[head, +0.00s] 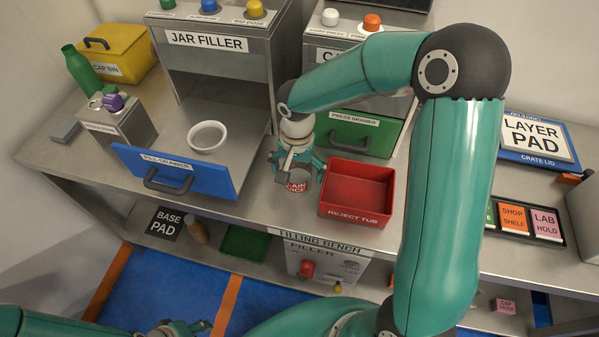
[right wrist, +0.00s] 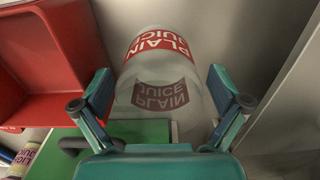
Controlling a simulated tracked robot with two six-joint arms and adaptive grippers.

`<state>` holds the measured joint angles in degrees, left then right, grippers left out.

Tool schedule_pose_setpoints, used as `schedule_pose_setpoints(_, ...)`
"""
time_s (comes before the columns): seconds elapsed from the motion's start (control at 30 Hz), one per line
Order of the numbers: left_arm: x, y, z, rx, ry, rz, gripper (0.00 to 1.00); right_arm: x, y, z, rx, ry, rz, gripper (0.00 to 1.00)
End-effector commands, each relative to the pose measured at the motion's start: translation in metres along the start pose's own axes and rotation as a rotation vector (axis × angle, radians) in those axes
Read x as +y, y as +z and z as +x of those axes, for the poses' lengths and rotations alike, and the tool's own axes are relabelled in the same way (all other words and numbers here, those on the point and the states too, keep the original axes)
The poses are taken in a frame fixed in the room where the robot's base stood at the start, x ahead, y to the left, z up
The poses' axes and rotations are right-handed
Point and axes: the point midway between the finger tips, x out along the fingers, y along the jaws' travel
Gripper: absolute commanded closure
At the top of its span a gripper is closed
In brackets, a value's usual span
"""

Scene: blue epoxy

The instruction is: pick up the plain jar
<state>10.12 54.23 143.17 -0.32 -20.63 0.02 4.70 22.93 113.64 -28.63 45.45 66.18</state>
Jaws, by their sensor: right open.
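The plain jar (head: 297,187), with a red label, stands on the steel bench between the filler and the red tub. My right gripper (head: 296,163) is over it and hides its upper part. In the right wrist view the clear jar (right wrist: 158,48) shows its red PLAIN JUICE label. It lies between the two spread fingers of my right gripper (right wrist: 161,103), with a gap on each side. My left gripper (head: 175,329) is low at the bottom edge, partly cut off, and its jaws are unclear.
The red reject tub (head: 357,190) is close right of the jar. The green press drawer (head: 362,135) is behind. Steel bench is clear in front of the jar.

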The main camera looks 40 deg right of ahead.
Motion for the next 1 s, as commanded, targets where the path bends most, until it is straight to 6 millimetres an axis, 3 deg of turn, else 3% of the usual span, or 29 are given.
schedule_pose_setpoints(0.03, 0.0, 0.0, 0.0, 0.0, 0.0, 0.0, 0.6, 0.0, 0.0, 0.0, 0.0, 0.0, 0.0, 0.01)
schedule_pose_setpoints(0.43, 0.0, 0.0, 0.0, 0.0, 0.0, 0.0, 0.6, 0.0, 0.0, -0.001, 0.0, 0.0, 0.001, 0.66)
schedule_pose_setpoints(0.77, 0.0, 0.0, 0.0, 0.0, 0.0, 0.0, 0.6, 0.0, 0.0, -0.003, 0.001, -0.001, 0.001, 0.66)
schedule_pose_setpoints(1.0, -0.001, 0.0, 0.002, 0.0, 0.0, 0.0, 0.6, 0.0, -0.001, -0.021, 0.004, -0.003, 0.003, 0.66)
